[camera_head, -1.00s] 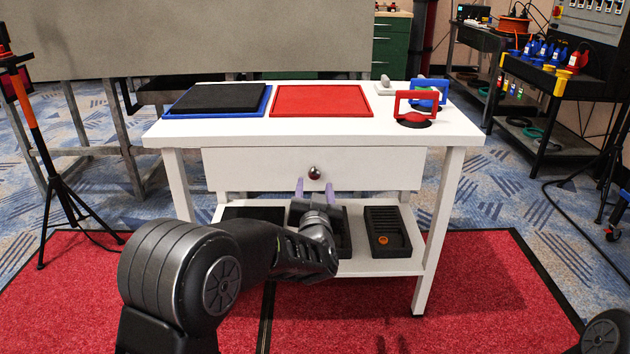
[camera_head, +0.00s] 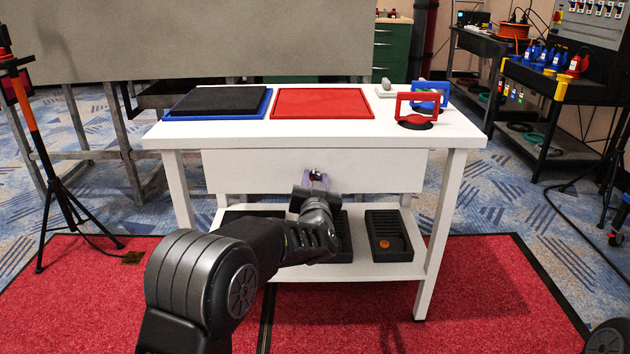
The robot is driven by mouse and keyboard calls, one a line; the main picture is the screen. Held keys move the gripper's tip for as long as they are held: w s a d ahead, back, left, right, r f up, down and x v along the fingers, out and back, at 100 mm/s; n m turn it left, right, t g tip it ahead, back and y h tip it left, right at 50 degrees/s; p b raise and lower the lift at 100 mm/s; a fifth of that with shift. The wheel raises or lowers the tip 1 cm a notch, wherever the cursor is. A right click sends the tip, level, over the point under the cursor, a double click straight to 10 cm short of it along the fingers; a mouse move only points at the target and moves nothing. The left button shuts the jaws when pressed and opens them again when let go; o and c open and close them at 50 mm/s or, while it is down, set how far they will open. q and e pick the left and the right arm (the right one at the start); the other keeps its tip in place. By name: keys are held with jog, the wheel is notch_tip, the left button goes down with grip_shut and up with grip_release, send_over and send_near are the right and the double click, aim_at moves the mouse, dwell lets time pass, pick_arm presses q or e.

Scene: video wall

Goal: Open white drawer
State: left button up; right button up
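The white drawer (camera_head: 250,172) is the front panel under the top of the white table (camera_head: 300,133). It looks shut. Its round metal knob (camera_head: 316,175) sits at the middle of the panel. My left gripper (camera_head: 315,180) is at the knob, with its purplish fingers on both sides of it. The arm hides part of the fingers, so I cannot tell whether they touch the knob or are closed on it. My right gripper is not in view.
The lower shelf (camera_head: 385,270) holds black trays. A tripod (camera_head: 45,150) stands at left, a black workbench (camera_head: 580,92) at right.

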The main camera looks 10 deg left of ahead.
pick_arm(q)
grip_shut()
dwell(0.9)
